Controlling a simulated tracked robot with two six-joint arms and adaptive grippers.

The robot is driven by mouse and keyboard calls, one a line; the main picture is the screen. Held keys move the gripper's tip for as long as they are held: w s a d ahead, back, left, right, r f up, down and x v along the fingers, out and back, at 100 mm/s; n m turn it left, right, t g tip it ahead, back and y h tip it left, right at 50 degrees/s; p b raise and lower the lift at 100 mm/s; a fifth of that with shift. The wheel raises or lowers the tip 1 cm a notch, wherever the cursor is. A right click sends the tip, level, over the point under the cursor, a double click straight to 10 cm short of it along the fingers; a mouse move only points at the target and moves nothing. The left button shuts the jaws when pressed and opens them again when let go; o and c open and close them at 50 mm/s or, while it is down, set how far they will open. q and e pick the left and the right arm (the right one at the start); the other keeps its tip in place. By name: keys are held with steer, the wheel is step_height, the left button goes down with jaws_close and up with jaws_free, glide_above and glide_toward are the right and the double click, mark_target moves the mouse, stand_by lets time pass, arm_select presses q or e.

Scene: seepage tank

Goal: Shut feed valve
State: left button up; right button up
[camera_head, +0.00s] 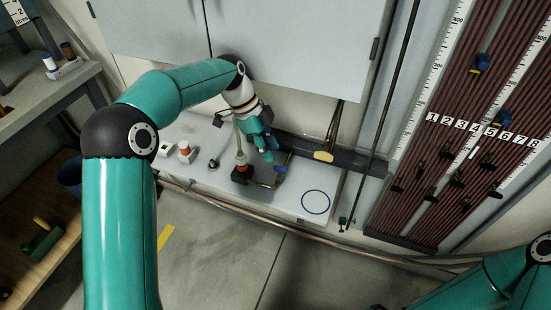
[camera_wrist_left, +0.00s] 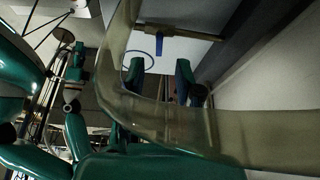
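A small valve with a blue handle (camera_head: 281,169) sits on a thin brass-coloured pipe above the white bench. I take it to be the feed valve. In the left wrist view its blue handle (camera_wrist_left: 161,49) lies across the pipe, beyond my fingertips. My left gripper (camera_head: 268,152) is just above and left of the handle, apart from it. In the left wrist view the two fingers of my left gripper (camera_wrist_left: 158,68) are spread with nothing between them. A clear curved tube (camera_wrist_left: 115,75) crosses close in front of that camera. My right arm shows at the lower right; its gripper is out of sight.
The white bench (camera_head: 225,180) carries a red-and-black fitting (camera_head: 241,171), a small orange-and-white item (camera_head: 185,151) and a blue ring mark (camera_head: 315,202). A yellow part (camera_head: 323,156) sits on the dark rail behind. A manometer board (camera_head: 450,150) stands at right.

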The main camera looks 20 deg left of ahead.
arm_select(q)
steer(key=v, duration=0.6)
steer(key=shift+f, duration=0.1)
